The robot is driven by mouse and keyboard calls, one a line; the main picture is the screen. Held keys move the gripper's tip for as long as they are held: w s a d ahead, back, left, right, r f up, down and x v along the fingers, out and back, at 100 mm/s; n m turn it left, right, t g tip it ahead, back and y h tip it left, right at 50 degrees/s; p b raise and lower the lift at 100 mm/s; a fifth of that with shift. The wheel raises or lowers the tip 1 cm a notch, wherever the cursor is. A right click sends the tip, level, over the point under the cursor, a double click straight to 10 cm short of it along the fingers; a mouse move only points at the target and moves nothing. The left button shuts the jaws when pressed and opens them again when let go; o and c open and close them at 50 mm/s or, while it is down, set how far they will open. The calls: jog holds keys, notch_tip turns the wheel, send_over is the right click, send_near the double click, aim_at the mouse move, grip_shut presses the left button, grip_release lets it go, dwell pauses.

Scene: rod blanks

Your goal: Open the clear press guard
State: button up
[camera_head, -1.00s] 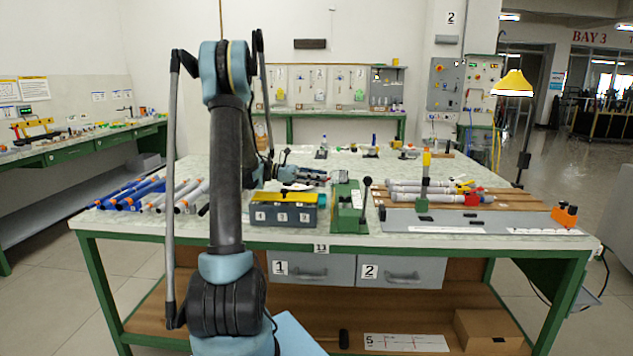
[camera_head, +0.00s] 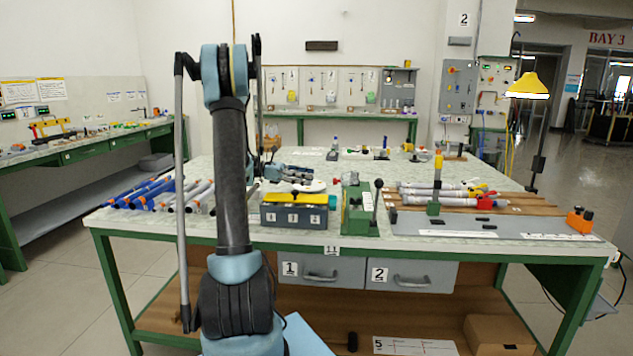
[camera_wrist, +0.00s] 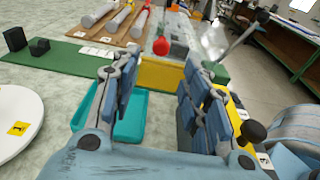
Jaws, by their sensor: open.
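The green press (camera_head: 357,210) stands near the bench's front edge, with its black-knobbed lever (camera_head: 378,190) raised. The panel is too small to make out in the head view. My gripper (camera_wrist: 155,90) is open and empty, its fingers apart. In the head view my gripper (camera_head: 308,178) is over the bench, left of the press, and not touching it.
A grey box with yellow on top (camera_head: 294,212) sits left of the press. A white disc (camera_wrist: 18,112) and a teal tray (camera_wrist: 125,118) lie near my fingers. Blue and grey rods (camera_head: 150,193) lie at left. Grey rods (camera_head: 430,200) rest on wooden boards at right.

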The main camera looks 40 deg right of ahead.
jog(key=shift+v, duration=1.3)
jog(key=shift+c, duration=0.6)
